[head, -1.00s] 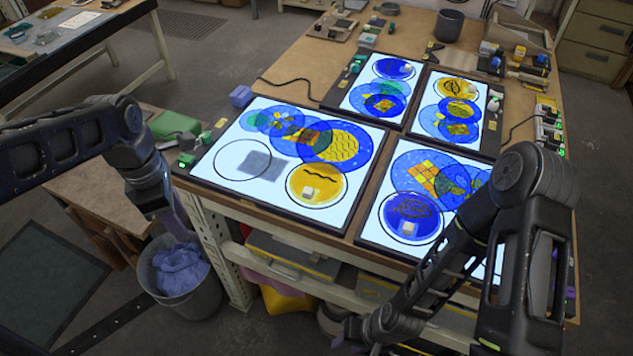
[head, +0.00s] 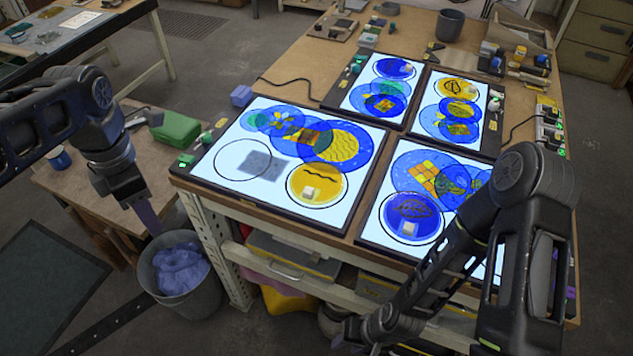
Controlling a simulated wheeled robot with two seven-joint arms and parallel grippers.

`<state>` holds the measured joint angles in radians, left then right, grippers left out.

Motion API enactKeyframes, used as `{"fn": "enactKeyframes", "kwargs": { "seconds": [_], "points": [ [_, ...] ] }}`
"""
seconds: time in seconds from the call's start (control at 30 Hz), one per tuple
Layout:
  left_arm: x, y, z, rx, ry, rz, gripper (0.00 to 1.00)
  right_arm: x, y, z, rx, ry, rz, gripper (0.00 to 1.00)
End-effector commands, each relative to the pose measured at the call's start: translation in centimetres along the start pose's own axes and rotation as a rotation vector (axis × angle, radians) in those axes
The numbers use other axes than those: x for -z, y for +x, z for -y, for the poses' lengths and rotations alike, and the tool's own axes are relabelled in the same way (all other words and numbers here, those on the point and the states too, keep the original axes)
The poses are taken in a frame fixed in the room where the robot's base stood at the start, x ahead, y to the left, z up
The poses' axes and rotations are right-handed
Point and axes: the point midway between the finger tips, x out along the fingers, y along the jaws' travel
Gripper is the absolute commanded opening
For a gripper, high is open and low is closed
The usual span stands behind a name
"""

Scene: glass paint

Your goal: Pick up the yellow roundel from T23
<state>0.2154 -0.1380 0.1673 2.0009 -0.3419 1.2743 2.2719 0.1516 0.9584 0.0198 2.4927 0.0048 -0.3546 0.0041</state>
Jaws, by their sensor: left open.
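A yellow roundel (head: 332,178) with a white knob and a wavy black line lies inside a black circle on the front left light panel (head: 215,193). Another yellow roundel (head: 470,85) with a white knob lies at the top of the back right panel (head: 425,75). I cannot read a T23 label. My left gripper (head: 153,228) points down above the bin, left of the bench and well apart from both roundels. It is open and holds nothing that I can see. My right gripper (head: 352,333) is low in front of the bench; its fingers are too dark to read.
An empty black circle (head: 243,161) is on the front left panel, beside a grey shadow. Blue roundels with knobs lie on the front right panel (head: 375,225) and back left panel (head: 350,97). A bin (head: 207,300) and a side table with a green case (head: 177,130) stand left.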

Motion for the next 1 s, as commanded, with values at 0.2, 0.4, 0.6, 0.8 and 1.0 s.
{"fn": "enactKeyframes", "kwargs": {
  "seconds": [0.2, 0.4, 0.6, 0.8, 1.0],
  "points": [
    [-1.1, 1.8, 0.0, 0.015, 0.079, 0.018, 0.41, 0.0, 0.0, 0.0, 0.000, 0.000, 0.000, 0.36],
    [-6.1, 10.0, 0.9, 0.056, 0.454, 0.120, 0.41, 0.0, 0.0, 0.0, 0.000, 0.000, 0.000, 0.36],
    [-12.0, 23.0, 6.6, 0.041, 1.039, 0.307, 0.41, 0.0, 0.0, 0.0, 0.000, 0.000, 0.000, 0.36],
    [-13.2, 33.6, 15.3, -0.079, 1.583, 0.417, 0.41, 0.0, 0.0, 0.0, 0.000, 0.000, 0.000, 0.36],
    [-11.3, 38.4, 20.9, -0.177, 1.933, 0.400, 0.41, 0.0, 0.0, 0.0, 0.000, 0.000, 0.000, 0.36]
  ]
}}
